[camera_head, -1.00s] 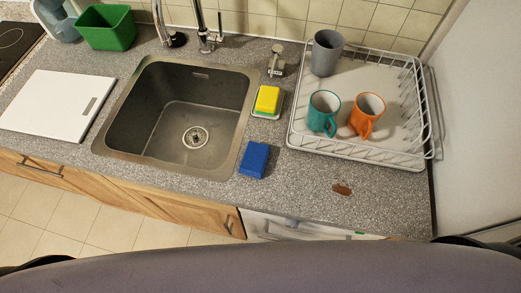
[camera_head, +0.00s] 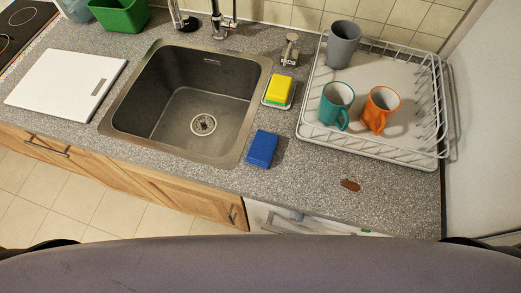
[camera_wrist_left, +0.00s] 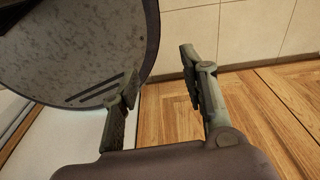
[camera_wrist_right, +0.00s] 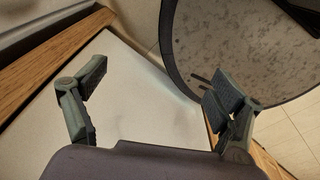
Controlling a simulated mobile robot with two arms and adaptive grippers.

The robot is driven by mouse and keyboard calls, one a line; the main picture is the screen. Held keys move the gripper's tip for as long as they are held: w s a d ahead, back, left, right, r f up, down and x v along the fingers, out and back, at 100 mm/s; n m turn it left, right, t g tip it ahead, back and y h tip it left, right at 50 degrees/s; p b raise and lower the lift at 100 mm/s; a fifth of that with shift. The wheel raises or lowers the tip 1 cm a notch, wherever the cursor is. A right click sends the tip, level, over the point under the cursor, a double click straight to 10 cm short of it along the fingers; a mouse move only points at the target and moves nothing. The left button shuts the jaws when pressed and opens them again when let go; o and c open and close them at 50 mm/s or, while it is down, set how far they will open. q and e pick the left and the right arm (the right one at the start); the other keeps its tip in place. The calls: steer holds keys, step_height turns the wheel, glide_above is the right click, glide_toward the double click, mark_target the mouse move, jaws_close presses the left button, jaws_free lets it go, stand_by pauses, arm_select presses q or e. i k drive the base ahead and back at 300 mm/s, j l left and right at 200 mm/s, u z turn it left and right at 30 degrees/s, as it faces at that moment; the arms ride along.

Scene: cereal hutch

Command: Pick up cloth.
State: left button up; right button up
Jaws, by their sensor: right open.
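A blue, block-like piece (camera_head: 262,149) lies on the grey counter at the right front corner of the sink; it may be the folded cloth, but I cannot tell cloth from sponge. A yellow sponge-like piece with a green underside (camera_head: 280,90) sits on a small dish right of the sink. Neither gripper shows in the head view. My left gripper (camera_wrist_left: 160,76) is open and empty in the left wrist view, above a wooden surface. My right gripper (camera_wrist_right: 155,82) is open and empty in the right wrist view. Neither wrist view shows the blue piece.
The sink (camera_head: 180,125) has a raised tap (camera_head: 216,20). A white dish rack (camera_head: 375,147) holds a grey cup (camera_head: 342,44), a teal mug (camera_head: 336,104) and an orange mug (camera_head: 380,109). A brown patch (camera_head: 350,185) marks the counter.

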mark_target(260, 153)
steer(key=k+l+u, duration=0.2)
steer(key=u, duration=0.2)
steer(key=k+l+u, duration=0.15)
steer(key=k+u, duration=0.5)
steer(key=u, duration=0.15)
